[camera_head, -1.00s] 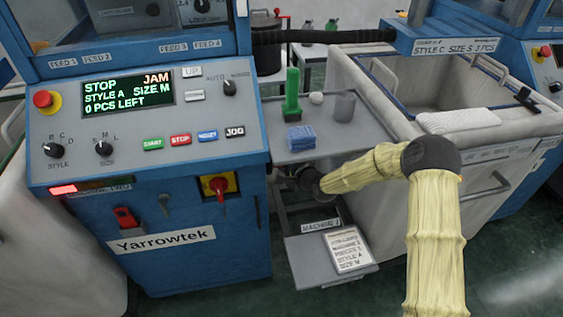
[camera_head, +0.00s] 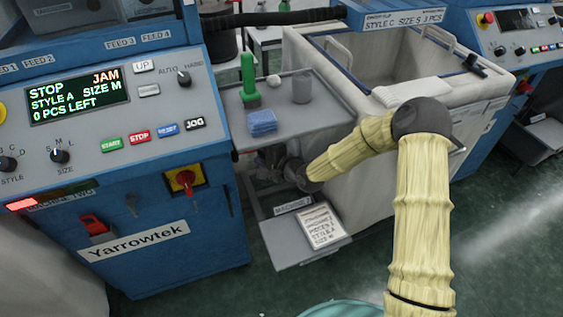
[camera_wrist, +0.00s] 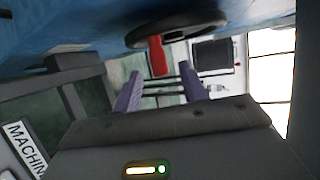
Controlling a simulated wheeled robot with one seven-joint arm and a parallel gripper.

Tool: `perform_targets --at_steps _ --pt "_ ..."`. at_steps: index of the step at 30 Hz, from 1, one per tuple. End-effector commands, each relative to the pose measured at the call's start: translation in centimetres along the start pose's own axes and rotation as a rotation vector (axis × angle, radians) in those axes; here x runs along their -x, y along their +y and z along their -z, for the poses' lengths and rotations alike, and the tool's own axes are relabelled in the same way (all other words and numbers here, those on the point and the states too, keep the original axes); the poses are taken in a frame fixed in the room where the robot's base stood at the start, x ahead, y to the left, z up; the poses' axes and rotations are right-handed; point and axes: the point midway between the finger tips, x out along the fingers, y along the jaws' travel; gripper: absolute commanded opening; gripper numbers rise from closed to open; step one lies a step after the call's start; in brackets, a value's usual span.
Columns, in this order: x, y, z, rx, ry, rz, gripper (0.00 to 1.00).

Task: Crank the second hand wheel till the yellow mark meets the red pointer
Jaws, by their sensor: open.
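The hand wheel (camera_wrist: 180,30) shows in the wrist view as a dark rim seen nearly edge-on, beside the blue machine side (camera_wrist: 60,30). A red part (camera_wrist: 157,56) hangs at its near edge; I cannot tell whether it is the pointer or a handle. No yellow mark can be made out. My gripper (camera_wrist: 160,88) has two purple fingers apart with nothing between them, just short of the wheel and red part. In the head view my arm reaches under the grey side shelf, and the gripper and wheel are hidden beside the Yarrowtek machine (camera_head: 140,243).
The grey shelf (camera_head: 325,115) above my forearm holds a green bottle (camera_head: 249,80), blue cloth (camera_head: 262,122) and grey cup (camera_head: 302,89). A low plate with a card (camera_head: 322,226) labelled machine is below. A large pale bin (camera_head: 375,85) stands right. The display (camera_head: 77,95) reads STOP, JAM.

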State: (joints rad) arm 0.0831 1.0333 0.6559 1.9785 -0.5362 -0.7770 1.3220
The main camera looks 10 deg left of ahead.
Motion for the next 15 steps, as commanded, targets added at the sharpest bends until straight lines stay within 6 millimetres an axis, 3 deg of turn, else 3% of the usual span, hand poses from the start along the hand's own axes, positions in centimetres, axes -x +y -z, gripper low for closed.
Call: perform_targets --at_steps 9,15 --pt "6.5 -0.1 0.1 0.000 0.003 0.000 0.42" --pt "9.6 -0.1 0.1 0.000 0.003 0.001 0.42"
